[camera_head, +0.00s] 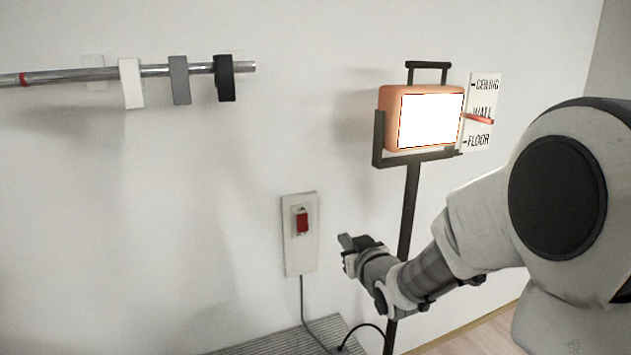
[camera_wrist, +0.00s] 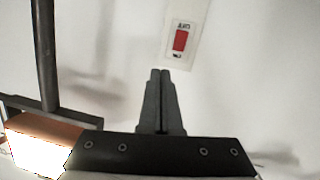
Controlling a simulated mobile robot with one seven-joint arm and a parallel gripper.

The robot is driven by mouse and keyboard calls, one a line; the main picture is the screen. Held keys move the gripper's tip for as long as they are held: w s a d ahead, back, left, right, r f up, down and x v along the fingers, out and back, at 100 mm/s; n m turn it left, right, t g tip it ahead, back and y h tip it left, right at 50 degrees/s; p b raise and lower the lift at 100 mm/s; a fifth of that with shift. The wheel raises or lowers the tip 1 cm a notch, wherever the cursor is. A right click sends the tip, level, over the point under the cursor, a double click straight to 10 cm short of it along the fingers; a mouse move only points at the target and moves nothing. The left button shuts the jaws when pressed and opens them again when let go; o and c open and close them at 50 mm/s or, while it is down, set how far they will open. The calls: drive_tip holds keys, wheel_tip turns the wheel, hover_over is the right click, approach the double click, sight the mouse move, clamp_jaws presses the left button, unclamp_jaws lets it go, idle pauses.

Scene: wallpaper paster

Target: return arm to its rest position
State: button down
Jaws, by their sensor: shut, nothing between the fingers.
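My gripper (camera_head: 347,243) is at the end of my arm, which reaches in from the right in the head view. In the wrist view my gripper (camera_wrist: 160,74) shows its two fingers pressed together with nothing between them. The fingertips point toward a white wall switch plate (camera_head: 300,262) with a red rocker switch (camera_head: 302,221). The red switch also shows in the wrist view (camera_wrist: 180,40), just beyond the fingertips. In the head view my gripper is to the right of the plate and apart from it.
An orange lamp (camera_head: 384,120) with a bright white face stands on a dark pole (camera_head: 408,215) behind my arm. A sign (camera_head: 484,92) reads CEILING, WALL, FLOOR, with a red pointer (camera_head: 480,118). A metal rail (camera_head: 60,76) carries white, grey and black clips. The lower left wall is clear.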

drive_tip(key=s+d+r+m+g+h, duration=0.1)
drive_tip(key=s+d+g, duration=0.15)
drive_tip(key=s, duration=0.85)
drive_tip(key=s+d+r+m+g+h, duration=0.15)
drive_tip(key=s+g, duration=0.25)
drive_tip(key=s, duration=0.7)
drive_tip(key=s+d+r+m+g+h, duration=0.1)
drive_tip(key=s+d+m+g+h, duration=0.15)
drive_tip(key=s, duration=0.85)
wheel_tip(320, 180, up, 21)
drive_tip(key=y+p, duration=0.1)
drive_tip(key=p, duration=2.1)
drive_tip(key=shift+w+d+n, duration=0.3)
drive_tip(key=shift+w+n, duration=0.05)
drive_tip(key=shift+n, duration=0.05)
